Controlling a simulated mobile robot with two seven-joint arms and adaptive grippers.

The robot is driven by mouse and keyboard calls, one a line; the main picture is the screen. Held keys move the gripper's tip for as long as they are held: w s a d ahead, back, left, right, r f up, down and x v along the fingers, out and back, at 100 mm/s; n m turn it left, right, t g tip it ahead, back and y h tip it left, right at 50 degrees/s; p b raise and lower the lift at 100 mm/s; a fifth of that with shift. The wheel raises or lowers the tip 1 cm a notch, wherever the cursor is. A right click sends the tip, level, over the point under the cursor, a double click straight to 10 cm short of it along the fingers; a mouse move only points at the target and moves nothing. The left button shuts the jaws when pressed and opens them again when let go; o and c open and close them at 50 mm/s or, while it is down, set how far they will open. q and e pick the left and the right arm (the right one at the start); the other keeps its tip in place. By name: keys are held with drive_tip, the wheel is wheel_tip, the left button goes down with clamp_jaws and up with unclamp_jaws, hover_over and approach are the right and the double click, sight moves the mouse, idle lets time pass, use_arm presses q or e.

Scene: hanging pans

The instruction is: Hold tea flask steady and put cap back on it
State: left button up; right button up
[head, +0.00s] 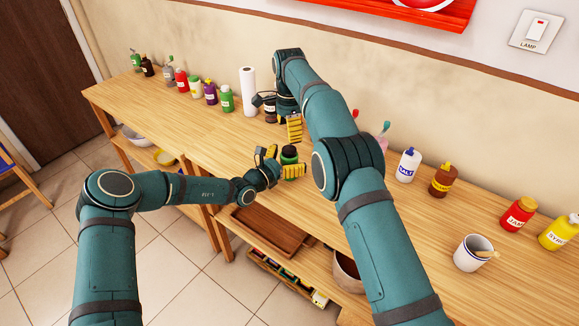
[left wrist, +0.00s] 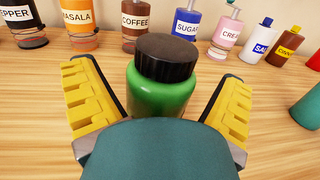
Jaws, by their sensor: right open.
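The tea flask is a green jar (left wrist: 162,98) standing upright on the wooden table. Its black ribbed cap (left wrist: 166,57) sits on its top; I cannot tell whether it is screwed tight. In the head view the flask (head: 288,158) is small, near the table's front edge. My left gripper (head: 279,165) has its yellow fingers on either side of the flask. In the left wrist view the left gripper (left wrist: 160,105) is open, with gaps between both fingers and the jar. My right gripper (head: 281,114) is open above the table, farther back, near a dark bottle (head: 270,109).
A row of labelled bottles stands along the wall, among them a coffee bottle (left wrist: 135,25) and a sugar bottle (left wrist: 186,24) behind the flask. A paper roll (head: 248,91) stands at the back. A white cup (head: 473,252) is at the right. A brown tray (head: 271,232) lies below.

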use_arm(q)
drive_tip(key=shift+a, duration=0.1)
drive_tip(key=v, duration=1.2)
